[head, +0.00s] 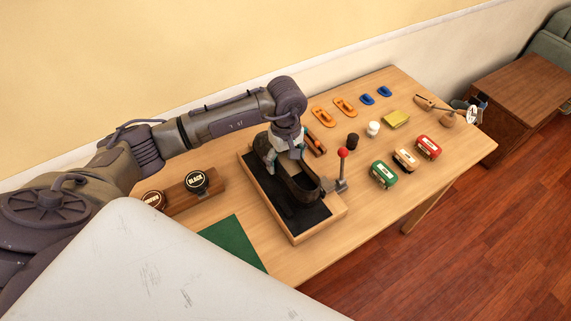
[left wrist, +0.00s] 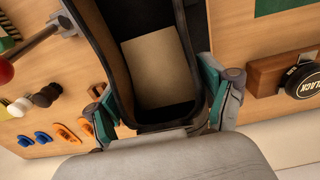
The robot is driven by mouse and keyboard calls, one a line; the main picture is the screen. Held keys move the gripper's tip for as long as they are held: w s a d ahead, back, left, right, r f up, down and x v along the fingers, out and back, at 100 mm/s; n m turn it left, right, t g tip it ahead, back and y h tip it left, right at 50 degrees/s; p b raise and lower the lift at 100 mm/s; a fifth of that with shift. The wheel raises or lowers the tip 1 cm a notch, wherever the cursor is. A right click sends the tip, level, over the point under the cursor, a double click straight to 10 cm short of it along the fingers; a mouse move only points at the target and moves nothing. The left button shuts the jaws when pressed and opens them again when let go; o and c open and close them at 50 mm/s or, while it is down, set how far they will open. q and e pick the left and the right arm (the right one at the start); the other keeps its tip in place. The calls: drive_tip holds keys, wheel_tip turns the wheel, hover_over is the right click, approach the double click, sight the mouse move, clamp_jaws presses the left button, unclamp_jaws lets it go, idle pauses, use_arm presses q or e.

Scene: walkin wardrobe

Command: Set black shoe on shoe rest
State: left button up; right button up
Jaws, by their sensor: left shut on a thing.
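My left gripper (head: 284,145) is shut on the black shoe (head: 298,184), at its heel end. The shoe is above or on a wooden tray with a black mat (head: 305,231), which looks like the shoe rest; I cannot tell whether it touches the mat. In the left wrist view, teal-padded fingers of the gripper (left wrist: 162,105) lie on both sides of the shoe (left wrist: 178,50), whose opening shows a beige insole. My right gripper is not in view.
A lever with a red knob (head: 342,153) stands at the tray's right side. Wooden holders with a BLACK tin (head: 197,181) are left of the tray, near a green mat (head: 233,243). Green, tan and red brushes (head: 405,160) lie to the right. Orange pieces (head: 322,116) lie behind.

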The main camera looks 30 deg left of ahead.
sight(285, 164)
use_arm(q)
wheel_tip(285, 164, down, 3)
drive_tip(key=shift+f+p, duration=0.1)
drive_tip(key=shift+p, duration=0.65)
drive_tip(key=shift+f, duration=0.4)
drive_tip(key=shift+f, duration=0.15)
drive_tip(key=o, duration=1.3)
drive_tip(key=shift+o, duration=0.2)
